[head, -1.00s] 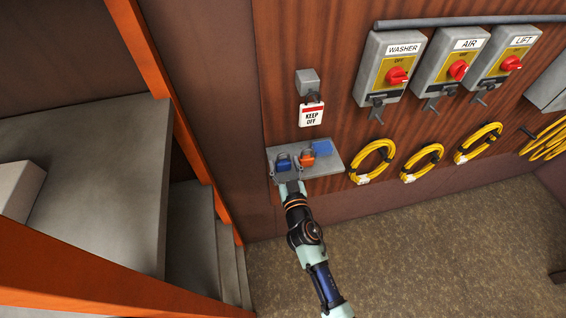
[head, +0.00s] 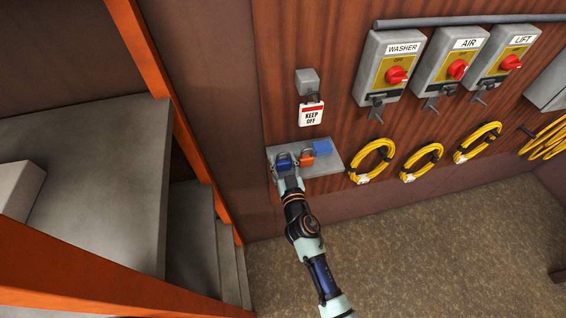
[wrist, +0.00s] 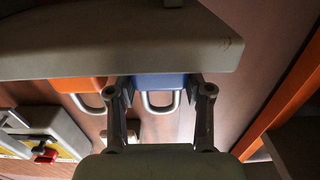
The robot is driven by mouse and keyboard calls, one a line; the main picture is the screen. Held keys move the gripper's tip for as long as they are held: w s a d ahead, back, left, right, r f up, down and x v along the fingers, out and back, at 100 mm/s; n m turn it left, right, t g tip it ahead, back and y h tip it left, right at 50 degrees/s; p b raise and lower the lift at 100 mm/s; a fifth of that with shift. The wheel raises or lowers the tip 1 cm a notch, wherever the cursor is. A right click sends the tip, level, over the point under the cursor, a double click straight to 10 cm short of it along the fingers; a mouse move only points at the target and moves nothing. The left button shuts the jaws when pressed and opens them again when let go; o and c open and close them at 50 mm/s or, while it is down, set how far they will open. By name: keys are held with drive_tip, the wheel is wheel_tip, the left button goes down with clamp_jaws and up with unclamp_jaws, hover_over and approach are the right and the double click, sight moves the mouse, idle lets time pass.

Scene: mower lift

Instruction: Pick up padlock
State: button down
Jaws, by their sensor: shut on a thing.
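A blue padlock (head: 285,164) with a grey shackle is at the left end of a small grey wall shelf (head: 334,170). My gripper (head: 287,176) reaches it from the front and is shut on it. In the wrist view the padlock's blue body (wrist: 160,80) sits between the two fingers (wrist: 160,92), with its shackle pointing down in the picture. I cannot tell whether it is clear of the shelf. An orange padlock (head: 306,160) stands just right of it on the shelf; it also shows in the wrist view (wrist: 75,85).
A blue block-like item (head: 322,147) is at the shelf's back right. A "KEEP OFF" tag (head: 312,114) hangs above the shelf under a grey box (head: 307,82). Switch boxes (head: 383,65) and yellow coils (head: 372,161) are to the right. An orange-edged stair frame (head: 200,160) is at left.

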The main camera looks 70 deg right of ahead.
wheel_tip(320, 180, up, 13)
drive_tip(key=p, duration=0.9)
drive_tip(key=shift+r+p, duration=0.15)
drive_tip(key=shift+p, duration=0.15)
wheel_tip(320, 180, up, 15)
drive_tip(key=p, duration=0.1)
